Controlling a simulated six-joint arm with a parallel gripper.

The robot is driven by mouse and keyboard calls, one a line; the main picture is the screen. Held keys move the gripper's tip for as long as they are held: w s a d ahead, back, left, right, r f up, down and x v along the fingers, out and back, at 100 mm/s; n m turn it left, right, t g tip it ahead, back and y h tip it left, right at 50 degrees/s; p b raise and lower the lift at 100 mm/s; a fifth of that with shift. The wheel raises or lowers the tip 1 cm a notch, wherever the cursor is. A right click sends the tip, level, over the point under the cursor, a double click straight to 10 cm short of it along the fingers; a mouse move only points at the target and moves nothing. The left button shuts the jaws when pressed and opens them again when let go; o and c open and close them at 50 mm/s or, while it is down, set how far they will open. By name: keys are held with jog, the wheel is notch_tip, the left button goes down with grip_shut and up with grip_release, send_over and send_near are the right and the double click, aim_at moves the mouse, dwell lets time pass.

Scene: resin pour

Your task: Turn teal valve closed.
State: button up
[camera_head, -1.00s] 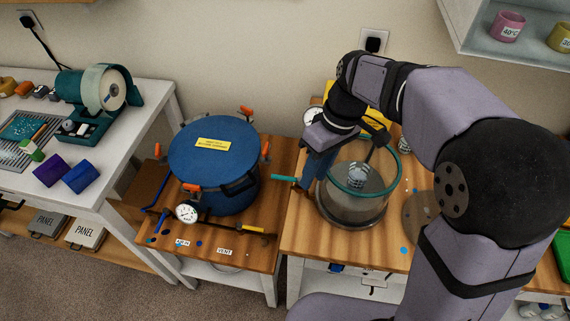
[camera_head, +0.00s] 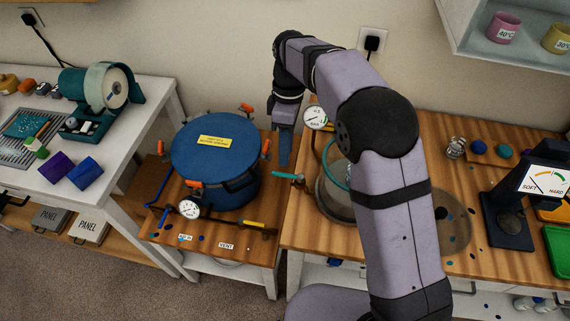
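The teal valve handle (camera_head: 288,176) is a small bar at the left edge of the right-hand bench, beside the glass chamber. It lies roughly level, pointing left over the gap between the benches. My gripper (camera_head: 285,150) points down with its blue fingers behind and just above the handle, between the blue pot and the pressure gauge. I see a gap in the picture between fingertips and handle; their distance in depth is unclear. The fingers overlap in this view, so their opening does not show. Nothing is visibly held.
The blue pot (camera_head: 215,150) with orange clamps stands just left of my gripper. The glass chamber (camera_head: 332,200) is to the right, partly behind my arm. A white gauge (camera_head: 315,117) stands close by. A yellow-handled valve (camera_head: 254,223) sits by the VENT label.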

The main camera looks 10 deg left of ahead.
aim_at(287, 175)
jog(key=shift+s+f+p, duration=0.2)
jog(key=shift+f+p, duration=0.1)
jog(key=shift+f, duration=0.7)
jog(key=shift+s+f+p, duration=0.2)
jog(key=shift+f+p, duration=0.1)
jog(key=shift+f, duration=0.7)
jog(key=shift+s+f+p, duration=0.2)
jog(key=shift+f+p, duration=0.1)
jog(key=shift+f, duration=0.7)
grip_shut()
